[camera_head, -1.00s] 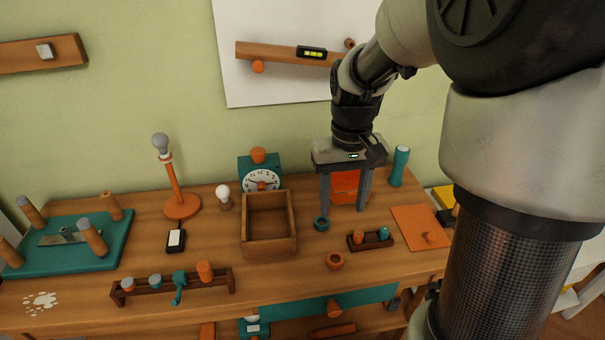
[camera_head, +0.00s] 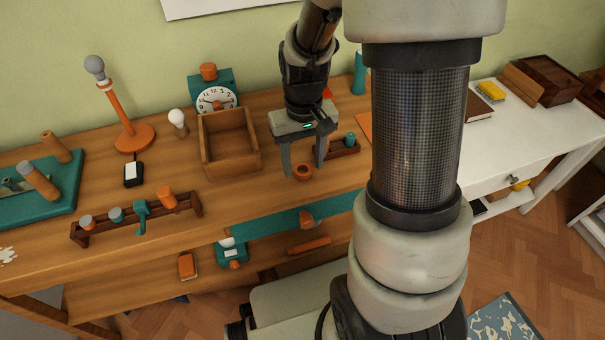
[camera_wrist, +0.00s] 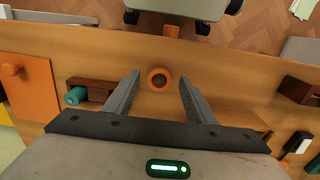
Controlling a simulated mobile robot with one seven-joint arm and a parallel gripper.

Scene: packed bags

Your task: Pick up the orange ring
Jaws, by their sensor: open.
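The orange ring (camera_head: 303,172) lies flat on the wooden table near its front edge, with a dark hole in its middle. In the wrist view the ring (camera_wrist: 160,78) sits between and just beyond the fingertips, with table showing on both sides of it. My gripper (camera_head: 304,174) points down over the ring, fingers spread, one to each side in the picture. In the wrist view my gripper (camera_wrist: 160,78) is open and empty. I cannot tell the exact height of the fingertips above the table. The teal ring seen earlier is hidden in the head view.
An open wooden box (camera_head: 207,160) stands left of my gripper. A dark rack with pegs (camera_head: 343,146) stands close behind right, and shows in the wrist view (camera_wrist: 95,88). A peg rail (camera_head: 128,222) lies front left. The table's front edge is close to the ring.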

